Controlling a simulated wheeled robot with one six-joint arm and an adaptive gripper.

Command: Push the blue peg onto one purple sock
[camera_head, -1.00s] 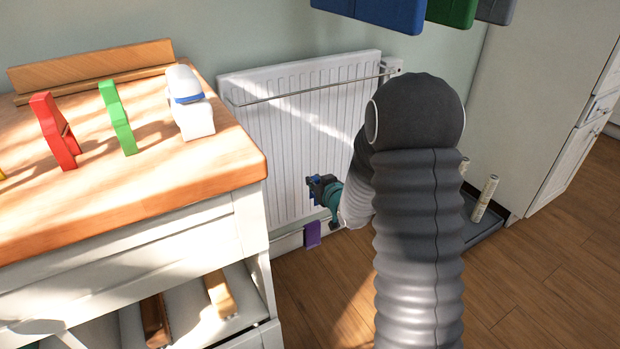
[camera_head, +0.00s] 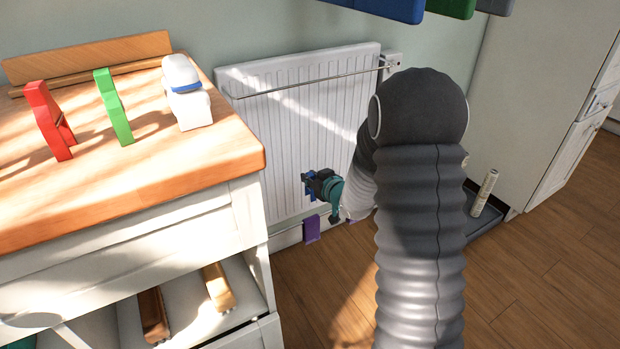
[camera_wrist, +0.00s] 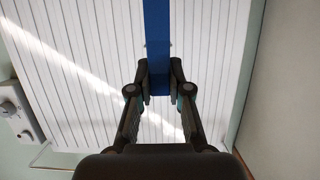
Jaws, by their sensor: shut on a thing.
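My gripper (camera_head: 322,183) is low in front of the white radiator in the head view. In the wrist view my gripper (camera_wrist: 160,88) is shut on the blue peg (camera_wrist: 157,35), with a finger on each side. The peg sticks out beyond the fingertips, and its far end is cut off by the frame's top. In the head view only small bits of the blue peg (camera_head: 307,190) show. A purple sock (camera_head: 311,229) hangs low at the radiator's bottom edge, below my gripper. The peg and the sock look apart. No sock shows in the wrist view.
The radiator (camera_head: 285,130) has a thin rail (camera_head: 310,85) across its upper front. A wooden-topped table (camera_head: 190,165) on the left bears a red peg (camera_head: 48,120), a green peg (camera_head: 113,105) and a white object (camera_head: 187,95). Wooden floor (camera_head: 530,260) lies open on the right.

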